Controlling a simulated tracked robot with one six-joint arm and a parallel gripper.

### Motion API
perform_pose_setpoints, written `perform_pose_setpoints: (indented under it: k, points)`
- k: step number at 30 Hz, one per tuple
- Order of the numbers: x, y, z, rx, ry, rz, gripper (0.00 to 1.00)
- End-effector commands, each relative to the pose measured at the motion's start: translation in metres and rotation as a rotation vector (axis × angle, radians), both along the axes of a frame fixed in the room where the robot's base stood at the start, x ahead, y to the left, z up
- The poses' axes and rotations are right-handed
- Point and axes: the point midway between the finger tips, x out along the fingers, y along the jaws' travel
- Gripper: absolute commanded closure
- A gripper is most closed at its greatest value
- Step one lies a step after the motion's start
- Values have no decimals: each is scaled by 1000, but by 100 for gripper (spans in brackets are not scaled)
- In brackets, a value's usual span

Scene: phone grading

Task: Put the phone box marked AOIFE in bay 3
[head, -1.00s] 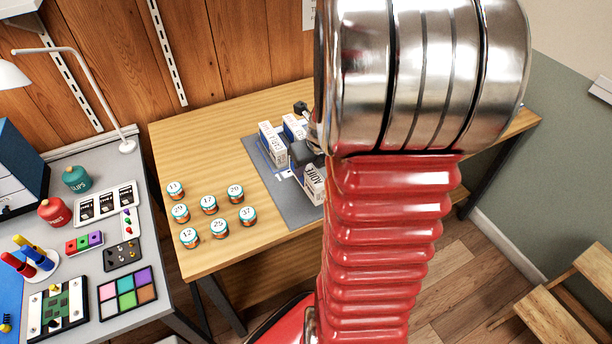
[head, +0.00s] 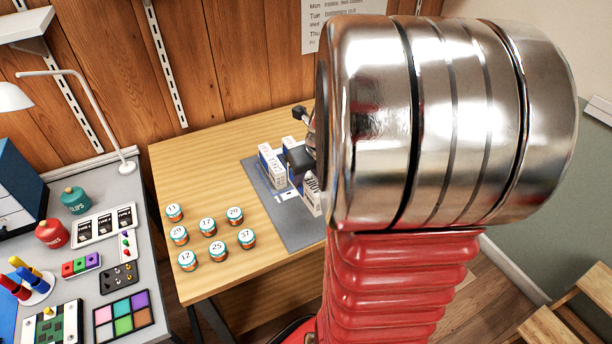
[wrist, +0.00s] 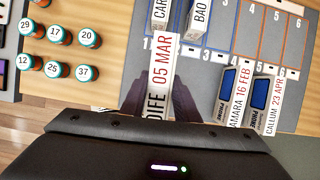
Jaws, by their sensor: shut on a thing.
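The AOIFE phone box (wrist: 160,85), white with 05 MAR in red, is between the two dark fingers of my gripper (wrist: 160,92) in the wrist view. My gripper is shut on it, below the CAR… and BAO boxes. In the head view the held box (head: 312,196) is partly hidden by my arm. The bay marked 3 (wrist: 219,35) is outlined on the grey mat, right of the BAO box, and its visible part looks empty. Whether the held box touches the mat cannot be told.
The CAR… box (wrist: 160,15) and the BAO box (wrist: 199,18) stand at the low-numbered bays. Several numbered jars (head: 207,226) stand left of the mat (head: 293,238). Bays 4 to 6 look clear.

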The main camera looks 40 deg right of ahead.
Motion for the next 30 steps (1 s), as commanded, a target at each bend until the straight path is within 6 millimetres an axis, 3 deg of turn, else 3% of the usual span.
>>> perform_pose_setpoints:
  k: [8, 14, 23, 30]
  points:
    - [9, 5, -1, 1, 0, 90, 100]
    - [27, 19, -3, 2, 0, 294, 100]
    - [60, 48, -8, 3, -1, 721, 100]
    - [90, 81, -13, 3, -1, 1156, 100]
